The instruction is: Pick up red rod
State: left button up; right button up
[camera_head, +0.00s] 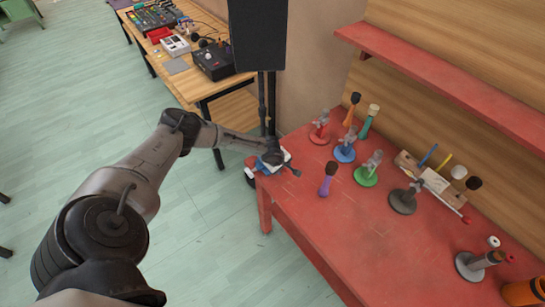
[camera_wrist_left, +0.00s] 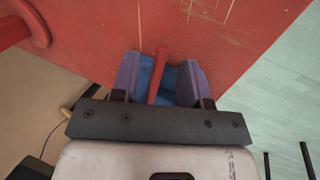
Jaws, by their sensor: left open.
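A red rod (camera_wrist_left: 159,72) shows in the left wrist view, between my left gripper's two purple-grey fingers (camera_wrist_left: 158,82). A blue surface (camera_wrist_left: 145,72) lies behind or under the rod, between the fingers. The fingers are open, with a gap on each side of the rod; I cannot tell whether either touches it. In the head view my left gripper (camera_head: 274,159) is low over the far left corner of the red table (camera_head: 345,235), and it largely hides the rod there. My right gripper is not in view.
Red (camera_head: 320,130), blue (camera_head: 345,147), green (camera_head: 367,172) and grey (camera_head: 403,200) stands are to the right. A purple-handled mallet (camera_head: 328,178) stands near my left gripper. A black speaker (camera_head: 258,35) rises behind. A red shelf (camera_head: 450,80) overhangs the table, whose front is clear.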

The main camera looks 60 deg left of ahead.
pick_arm(q)
jog(key=shift+f, duration=0.1)
dwell(0.3)
grip_shut()
